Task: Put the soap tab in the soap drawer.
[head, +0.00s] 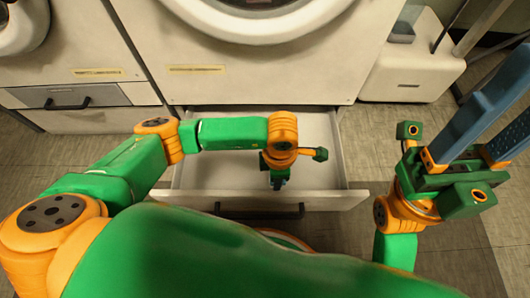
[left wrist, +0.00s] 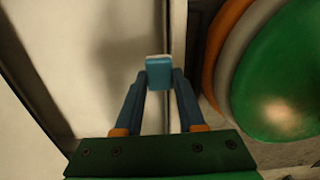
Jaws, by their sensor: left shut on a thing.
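The soap drawer (head: 215,172) stands pulled out below the washer, pale and open at the top. It also shows in the left wrist view (left wrist: 95,50), with its front wall running up the middle. My left gripper (head: 278,184) points down over the drawer near its front wall. It is shut on the soap tab (left wrist: 159,73), a small blue block with a pale top edge, held between the fingertips. In the head view the tab is mostly hidden by the gripper. My right gripper (head: 500,112) is raised at the right, its blue fingers apart and empty.
The washer (head: 150,45) with its round door (head: 265,22) rises behind the drawer. A shut drawer with a dark handle (head: 68,103) is at the left. A white bin-like box (head: 410,75) stands on the floor at the right. The drawer floor looks empty.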

